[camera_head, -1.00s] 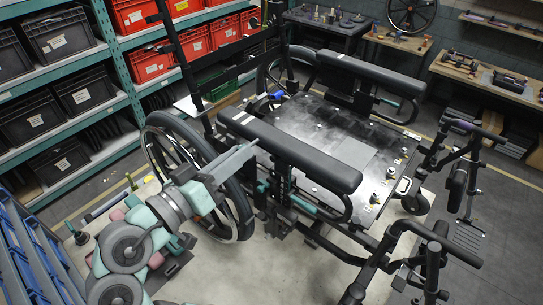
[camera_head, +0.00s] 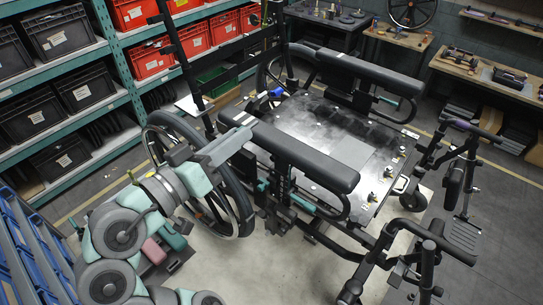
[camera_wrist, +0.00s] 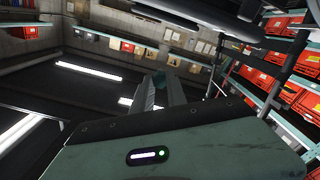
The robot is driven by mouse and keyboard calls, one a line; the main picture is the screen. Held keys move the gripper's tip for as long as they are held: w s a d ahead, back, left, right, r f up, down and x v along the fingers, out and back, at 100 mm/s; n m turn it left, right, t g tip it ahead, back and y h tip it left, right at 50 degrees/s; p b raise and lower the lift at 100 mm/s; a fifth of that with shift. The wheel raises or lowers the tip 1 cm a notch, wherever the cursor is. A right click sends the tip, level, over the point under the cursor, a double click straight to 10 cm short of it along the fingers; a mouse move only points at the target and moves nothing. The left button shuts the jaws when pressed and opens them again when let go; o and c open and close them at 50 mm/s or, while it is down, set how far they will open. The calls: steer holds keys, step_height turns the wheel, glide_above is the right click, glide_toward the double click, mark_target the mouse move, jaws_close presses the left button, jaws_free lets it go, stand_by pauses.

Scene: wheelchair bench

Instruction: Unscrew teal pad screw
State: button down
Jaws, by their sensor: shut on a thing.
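The wheelchair stands with its near armrest pad (camera_head: 300,155), a long black pad, beside my gripper. My gripper (camera_head: 246,134) reaches in from the lower left, past the near big wheel (camera_head: 240,205), with its grey fingers by the pad's rear end. In the wrist view, my gripper (camera_wrist: 166,82) points upward, its two fingers close together. A small teal piece (camera_wrist: 173,86) shows between the fingertips, which look shut on it; it may be the teal pad screw. In the head view the fingers hide this spot, and I cannot tell whether the piece still touches the pad.
The far armrest pad (camera_head: 368,72) and the black seat plate (camera_head: 330,125) lie beyond. The black backrest post (camera_head: 190,70) rises close behind the fingers. Shelves with red bins (camera_head: 133,15) and black bins (camera_head: 82,90) stand at the left. Blue bins (camera_head: 30,255) line the lower left.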

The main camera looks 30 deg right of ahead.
step_height(320, 180, up, 8)
steer(key=p, duration=0.2)
steer(key=shift+f+p, duration=0.2)
steer(key=shift+p, duration=0.2)
stand_by(0.7)
